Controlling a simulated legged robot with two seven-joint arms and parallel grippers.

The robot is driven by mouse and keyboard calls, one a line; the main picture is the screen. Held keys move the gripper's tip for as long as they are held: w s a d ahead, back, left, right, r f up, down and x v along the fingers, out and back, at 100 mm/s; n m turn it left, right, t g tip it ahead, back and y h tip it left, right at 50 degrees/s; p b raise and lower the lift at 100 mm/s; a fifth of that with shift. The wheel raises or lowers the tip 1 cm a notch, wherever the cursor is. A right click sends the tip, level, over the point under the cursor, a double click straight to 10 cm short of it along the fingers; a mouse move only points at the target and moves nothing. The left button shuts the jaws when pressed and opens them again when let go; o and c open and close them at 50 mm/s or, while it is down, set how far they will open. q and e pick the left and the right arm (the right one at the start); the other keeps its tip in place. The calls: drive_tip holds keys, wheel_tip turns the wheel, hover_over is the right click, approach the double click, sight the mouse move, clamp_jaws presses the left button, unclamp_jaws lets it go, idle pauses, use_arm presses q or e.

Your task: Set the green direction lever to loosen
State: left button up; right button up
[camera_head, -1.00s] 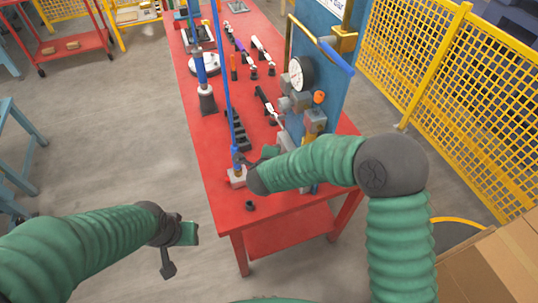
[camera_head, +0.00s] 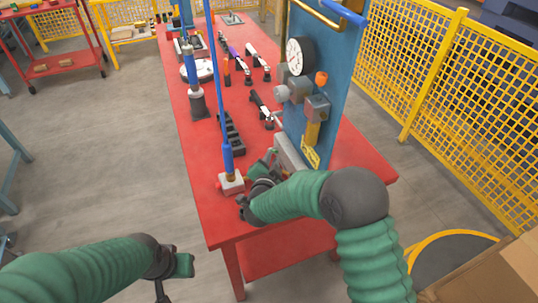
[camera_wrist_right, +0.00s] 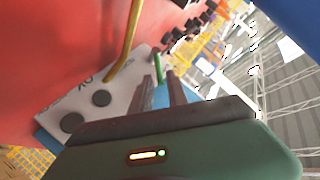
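The green direction lever (camera_wrist_right: 158,68) shows in the right wrist view as a short green bar beside a pale panel (camera_wrist_right: 92,100). My right gripper (camera_wrist_right: 161,88) is open there; its two fingers stand apart, and the lever appears in the gap beyond their tips. I cannot tell whether they touch it. In the head view my right gripper (camera_head: 268,163) is low beside the blue board, by a grey box (camera_head: 289,152); the lever cannot be made out there. My left gripper (camera_head: 178,268) hangs away from the table at the lower left; its finger opening is unclear.
The red table (camera_head: 198,150) carries a pale block (camera_head: 231,183) with a blue upright rod, a black stepped rack (camera_head: 231,133) and several tools. The blue board (camera_head: 338,70) bears a gauge (camera_head: 300,56) and a yellow handle (camera_head: 311,152). Yellow fencing (camera_head: 450,80) stands right.

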drive_tip(key=shift+x, duration=2)
clamp_jaws()
drive_tip(key=shift+a+r, duration=0.1)
drive_tip(key=shift+r, duration=0.05)
